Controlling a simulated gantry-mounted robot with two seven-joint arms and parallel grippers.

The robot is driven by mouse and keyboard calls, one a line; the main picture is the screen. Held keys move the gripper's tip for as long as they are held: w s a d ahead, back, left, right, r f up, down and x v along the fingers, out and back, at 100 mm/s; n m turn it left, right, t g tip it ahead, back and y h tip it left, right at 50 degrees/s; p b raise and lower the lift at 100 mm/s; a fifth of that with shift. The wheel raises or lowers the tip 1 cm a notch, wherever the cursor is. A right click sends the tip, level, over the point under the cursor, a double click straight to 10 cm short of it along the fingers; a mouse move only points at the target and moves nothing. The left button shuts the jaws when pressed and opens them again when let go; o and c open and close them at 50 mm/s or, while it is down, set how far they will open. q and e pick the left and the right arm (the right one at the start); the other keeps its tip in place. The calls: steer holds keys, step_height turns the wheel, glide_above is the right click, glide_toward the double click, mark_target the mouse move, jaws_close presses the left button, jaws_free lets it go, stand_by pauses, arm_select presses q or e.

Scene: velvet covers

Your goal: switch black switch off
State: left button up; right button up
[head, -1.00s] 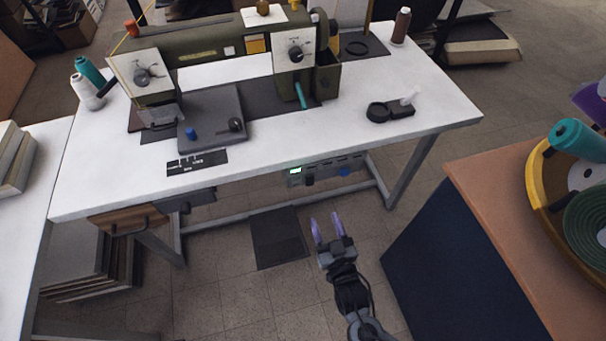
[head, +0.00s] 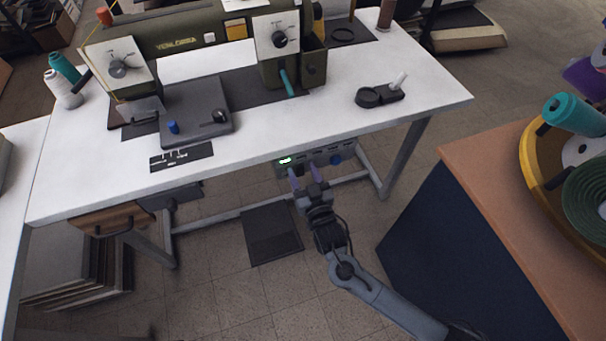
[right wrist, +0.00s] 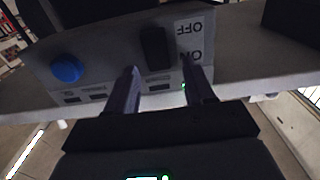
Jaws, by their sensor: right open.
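The control box (head: 322,157) hangs under the front edge of the sewing table, with a lit green display (head: 285,160). In the right wrist view its black switch (right wrist: 156,48) stands out from the panel beside an upside-down OFF/ON label (right wrist: 190,40), OFF above ON in the picture. My right gripper (head: 305,173) is open and empty, pointing at the box. In the right wrist view the open fingers (right wrist: 163,76) reach toward the panel, one tip on each side of the switch; contact cannot be told. In the head view the fingers mostly hide the switch. My left gripper is not in view.
A blue button (right wrist: 67,68) sits on the same panel, left of the switch in the right wrist view. The white tabletop (head: 330,105) overhangs the box. A brown-topped cabinet (head: 480,165) stands to the right. A dark pedal (head: 272,234) lies on the floor.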

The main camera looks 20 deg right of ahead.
steer(key=shift+w, duration=0.15)
jaws_close()
steer(key=shift+f+t+b, duration=0.5)
steer(key=shift+t+b, duration=0.2)
steer(key=shift+b, duration=0.25)
steer(key=shift+s+t+b, duration=0.2)
steer(key=shift+t+b, duration=0.1)
steer(key=shift+t, duration=0.3)
steer(key=shift+r, duration=0.1)
jaws_free()
steer(key=shift+s, duration=0.1)
